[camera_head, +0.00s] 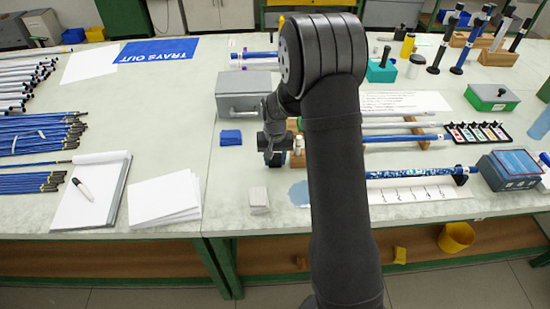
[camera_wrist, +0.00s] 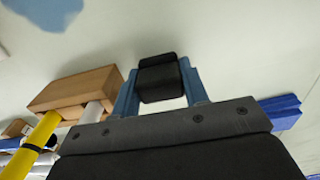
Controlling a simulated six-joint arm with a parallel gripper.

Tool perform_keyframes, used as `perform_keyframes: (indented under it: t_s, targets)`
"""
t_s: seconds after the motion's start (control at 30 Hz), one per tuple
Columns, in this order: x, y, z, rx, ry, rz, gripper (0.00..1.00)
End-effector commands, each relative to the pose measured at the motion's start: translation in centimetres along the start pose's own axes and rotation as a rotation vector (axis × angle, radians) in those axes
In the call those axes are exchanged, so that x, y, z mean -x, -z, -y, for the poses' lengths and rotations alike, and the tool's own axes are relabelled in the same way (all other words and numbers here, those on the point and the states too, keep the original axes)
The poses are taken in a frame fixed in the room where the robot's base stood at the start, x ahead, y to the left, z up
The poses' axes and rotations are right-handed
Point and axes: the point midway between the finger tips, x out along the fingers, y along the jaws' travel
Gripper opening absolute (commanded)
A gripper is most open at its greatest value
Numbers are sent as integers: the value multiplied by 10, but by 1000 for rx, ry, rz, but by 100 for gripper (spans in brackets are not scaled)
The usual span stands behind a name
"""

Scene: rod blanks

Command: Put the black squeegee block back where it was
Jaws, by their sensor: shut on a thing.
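In the wrist view the black squeegee block (camera_wrist: 161,80) sits between the two blue fingers of my gripper (camera_wrist: 160,84), which is shut on it. Pale tabletop shows around the block; I cannot tell whether the block touches it. In the head view my gripper (camera_head: 273,150) points down over the bench, left of my dark forearm, and the block cannot be made out there.
A wooden rest (camera_wrist: 75,90) carrying rods is close to the left of the fingers in the wrist view. A blue block (camera_wrist: 283,111) lies to the right. A light blue patch (camera_head: 299,193) and white stack (camera_head: 259,200) are nearby. A grey box (camera_head: 243,92) stands behind.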

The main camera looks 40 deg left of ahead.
Motion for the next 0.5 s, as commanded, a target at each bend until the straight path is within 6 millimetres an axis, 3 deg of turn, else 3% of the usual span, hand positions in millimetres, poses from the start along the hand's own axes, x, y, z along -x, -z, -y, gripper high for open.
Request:
perform_keyframes:
  t_s: [0.27, 0.3, 0.37, 0.5]
  targets:
    - [-3, 0, 0, 0, 0, 0, 19]
    - [-3, 0, 0, 0, 0, 0, 48]
    - [-2, 0, 0, 0, 0, 0, 60]
    - [-2, 0, 0, 0, 0, 0, 62]
